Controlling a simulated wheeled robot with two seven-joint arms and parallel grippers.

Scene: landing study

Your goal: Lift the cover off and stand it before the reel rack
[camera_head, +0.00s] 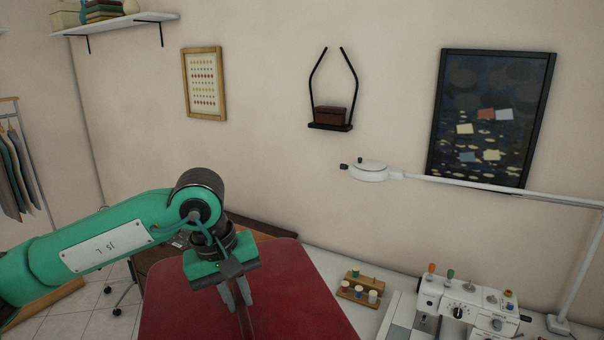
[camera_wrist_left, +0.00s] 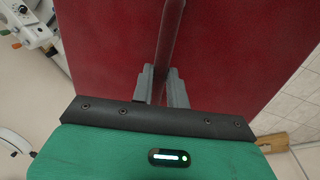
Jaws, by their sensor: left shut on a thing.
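The cover (camera_head: 180,300) is a large dark red box shape at the bottom middle of the head view, its lower part cut off by the frame. It fills much of the left wrist view (camera_wrist_left: 110,50). My left gripper (camera_head: 241,303) points down over its top and is shut on the cover's dark red strap-like handle (camera_wrist_left: 171,35). I cannot tell whether the cover's underside touches anything. The reel rack (camera_head: 350,293) is a small wooden stand with several coloured thread spools, on the white table to the right of the cover. My right gripper is not in view.
A white sewing machine (camera_head: 465,303) with coloured thread cones stands right of the rack. A white lamp arm (camera_head: 470,184) reaches over the table. A strip of white tabletop (camera_head: 325,262) lies bare behind the rack. A wall shelf (camera_head: 330,127) holds a brown box.

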